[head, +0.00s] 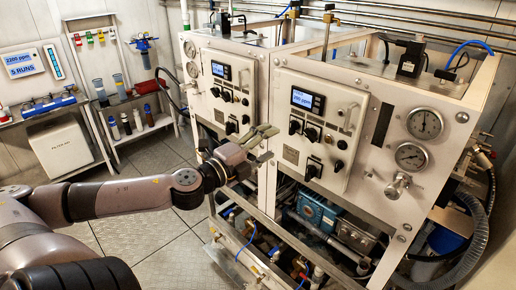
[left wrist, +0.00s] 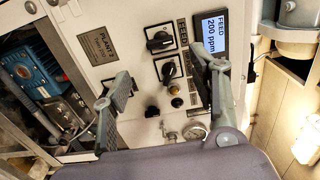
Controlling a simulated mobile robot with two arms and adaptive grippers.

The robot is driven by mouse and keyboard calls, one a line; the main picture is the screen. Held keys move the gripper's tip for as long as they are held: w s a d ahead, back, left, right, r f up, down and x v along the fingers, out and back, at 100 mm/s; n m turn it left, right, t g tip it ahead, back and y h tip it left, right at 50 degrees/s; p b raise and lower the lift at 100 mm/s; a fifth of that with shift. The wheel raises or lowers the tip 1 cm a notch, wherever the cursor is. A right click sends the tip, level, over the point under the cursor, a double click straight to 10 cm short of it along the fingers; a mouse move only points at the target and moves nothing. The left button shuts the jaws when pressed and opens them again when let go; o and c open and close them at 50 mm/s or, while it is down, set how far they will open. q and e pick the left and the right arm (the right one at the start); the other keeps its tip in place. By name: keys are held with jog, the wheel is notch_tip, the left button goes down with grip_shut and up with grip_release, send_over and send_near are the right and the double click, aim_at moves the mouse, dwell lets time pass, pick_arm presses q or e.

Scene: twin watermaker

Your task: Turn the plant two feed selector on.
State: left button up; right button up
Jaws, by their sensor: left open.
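The plant two panel (head: 324,112) is on the right-hand white cabinet; its "PLANT 2" plate (left wrist: 97,42) shows in the left wrist view. A black rotary selector (left wrist: 160,41) sits beside a small label that seems to read FEED, near the lit "FEED 200 ppm" display (left wrist: 213,32). A second black selector (left wrist: 170,69) is next to it. I cannot tell either one's set position for sure. My left gripper (head: 266,143) is open and empty in front of the panel's left side. Its fingers (left wrist: 165,66) frame the selectors in the left wrist view, apparently touching nothing.
A similar panel (head: 228,85) is on the left cabinet. Pressure gauges (head: 424,124) and a valve (head: 398,186) are right of the plant two panel. A vertical handle (head: 348,115) sticks out near the display. Pipes and a blue pump (head: 318,211) lie below.

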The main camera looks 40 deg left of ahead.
pick_arm(q)
jog(key=shift+s+a, duration=0.15)
jog(key=shift+s, duration=1.1)
jog(key=shift+a, duration=0.1)
